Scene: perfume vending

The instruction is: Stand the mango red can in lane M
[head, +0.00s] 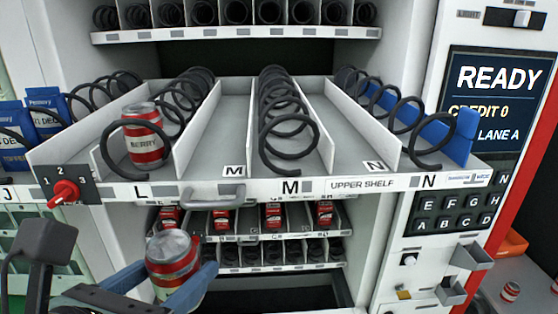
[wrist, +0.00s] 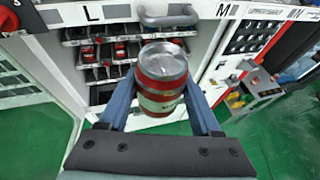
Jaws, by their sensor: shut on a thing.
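My gripper (head: 168,282) has blue fingers shut on a red can (head: 172,256) with a pale band and a grey top. It holds the can roughly upright, below and in front of the pulled-out upper shelf's front edge. The wrist view shows the can (wrist: 161,75) between both fingers; its label is not readable. Lane M carries an "M" on the shelf front (head: 291,187) and a small M card (head: 234,170) on its floor. A dark coil (head: 290,148) stands near that label; the bare floor (head: 232,120) left of it holds no can.
A red-and-white berry can (head: 144,146) stands in lane L by its coil. White dividers separate the lanes. A grey handle (head: 213,198) sticks out from the shelf front.

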